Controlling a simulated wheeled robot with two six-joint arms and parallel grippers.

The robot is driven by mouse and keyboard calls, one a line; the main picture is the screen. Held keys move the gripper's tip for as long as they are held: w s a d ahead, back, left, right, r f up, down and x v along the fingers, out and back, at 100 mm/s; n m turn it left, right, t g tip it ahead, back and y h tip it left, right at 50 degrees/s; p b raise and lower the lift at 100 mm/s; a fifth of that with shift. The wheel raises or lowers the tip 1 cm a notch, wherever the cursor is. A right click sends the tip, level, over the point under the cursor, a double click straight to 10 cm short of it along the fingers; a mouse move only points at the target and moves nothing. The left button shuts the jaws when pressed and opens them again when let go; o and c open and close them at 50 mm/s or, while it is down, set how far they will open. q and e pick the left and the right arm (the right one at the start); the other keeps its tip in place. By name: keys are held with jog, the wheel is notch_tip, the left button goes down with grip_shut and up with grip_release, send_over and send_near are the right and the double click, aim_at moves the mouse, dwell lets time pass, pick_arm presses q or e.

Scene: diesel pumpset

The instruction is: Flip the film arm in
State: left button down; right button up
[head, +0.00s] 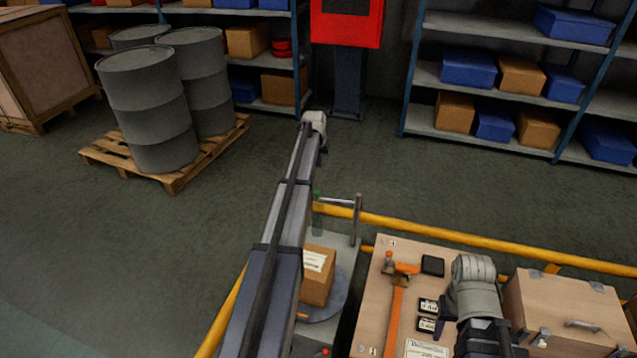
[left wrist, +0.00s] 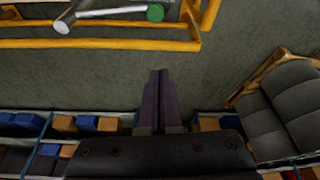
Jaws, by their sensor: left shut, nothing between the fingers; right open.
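The film arm (head: 336,203) is a silver bar with a green end, reaching left from an upright grey post beside the turntable (head: 323,308). In the left wrist view the silver bar (left wrist: 108,15) and its round green end (left wrist: 155,13) lie at the top. My left gripper (left wrist: 160,72) is shut and empty, pointing toward the yellow rail and apart from the film arm. In the head view my left arm reaches past the film arm, and its fingers are not clear. My right gripper (head: 443,315) is open over the wooden bench, mostly hidden by its wrist.
A carton (head: 318,274) stands on the turntable. A yellow rail (head: 480,238) runs behind it and the wooden bench (head: 375,310). Drums (head: 150,105) stand on a pallet, with open floor around.

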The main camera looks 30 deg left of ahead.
aim_at(316, 193)
pick_arm(q)
jog(key=shift+f, duration=0.1)
jog(key=f+b, duration=1)
jog(key=shift+s+d, duration=0.15)
jog(key=shift+s, duration=0.15)
jog(key=shift+w, duration=0.1)
jog(key=shift+s+d+n+g+y, duration=0.15)
jog(key=shift+s+d+n, duration=0.25)
jog(key=shift+s, duration=0.4)
jog(key=shift+s+d+n+g+y, duration=0.1)
jog(key=shift+s+d+n, duration=0.25)
jog(key=shift+s, duration=0.5)
jog(key=shift+s+d+n+g+y, duration=0.15)
jog(key=shift+s+d+n, duration=0.25)
jog(key=shift+s, duration=0.4)
jog(key=shift+a, duration=0.1)
